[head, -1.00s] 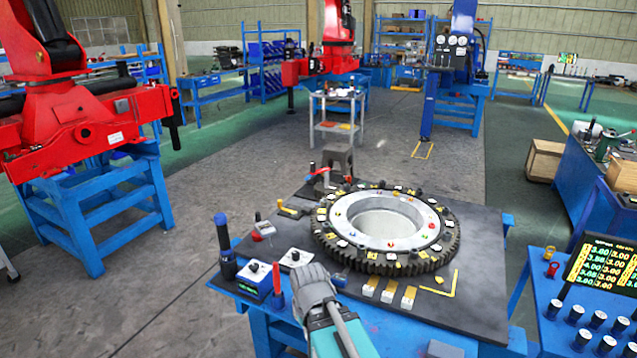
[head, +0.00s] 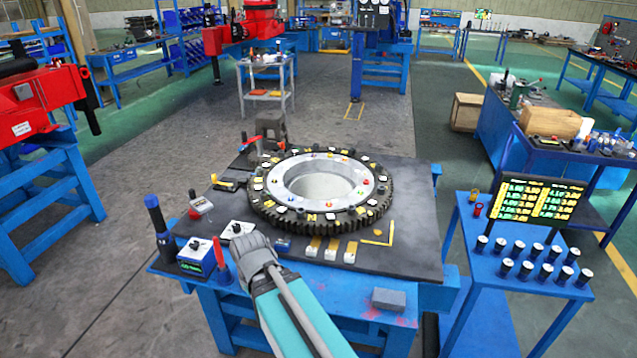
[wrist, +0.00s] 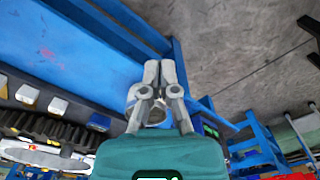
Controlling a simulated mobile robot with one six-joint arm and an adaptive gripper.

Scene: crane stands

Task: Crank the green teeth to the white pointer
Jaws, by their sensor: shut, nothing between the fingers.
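The large toothed ring (head: 322,190) lies flat on a dark plate on a blue table. Its top carries small white, yellow, red and green marks; I cannot make out which teeth are green, nor a white pointer for certain. The ring's dark teeth also show at the left of the wrist view (wrist: 50,128). My gripper (wrist: 160,75) is shut and empty, its fingertips together. In the head view my gripper (head: 238,245) is in front of the ring's near left side, apart from it. A crank handle cannot be told for sure.
White-and-yellow blocks (head: 331,249) line the plate's front. A black cylinder with a blue top (head: 158,222), a small boxed device (head: 197,258) and a red-handled tool (head: 219,258) stand left. A side table (head: 530,275) with a lit display (head: 540,198) stands right.

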